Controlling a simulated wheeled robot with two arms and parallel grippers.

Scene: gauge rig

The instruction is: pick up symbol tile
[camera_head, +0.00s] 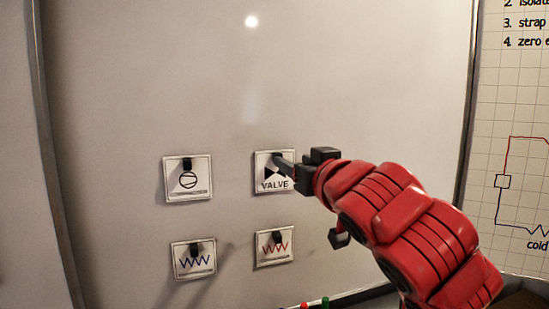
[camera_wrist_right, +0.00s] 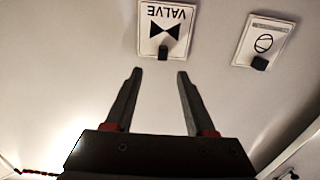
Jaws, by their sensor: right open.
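The symbol tiles are white squares on the whiteboard, each with a small black knob. The VALVE tile (camera_head: 267,184) is upper right of the group; it shows upside down in the wrist view (camera_wrist_right: 173,16). The circle-symbol tile (camera_head: 200,188) is to its left, also in the wrist view (camera_wrist_right: 256,27). The blue zigzag tile (camera_head: 181,266) and red zigzag tile (camera_head: 288,249) sit below. My right gripper (camera_head: 283,163) is at the VALVE tile, its finger overlapping the tile in the head view. In the wrist view my right gripper (camera_wrist_right: 160,73) is open and empty, the VALVE tile just beyond its fingertips. My left gripper is out of view.
The whiteboard (camera_head: 375,100) is bare around and above the tiles. Its metal frame (camera_head: 467,120) runs down the right side. A gridded chart (camera_head: 515,100) with writing and a diagram is farther right. Green (camera_head: 326,302) and red markers show at the bottom edge.

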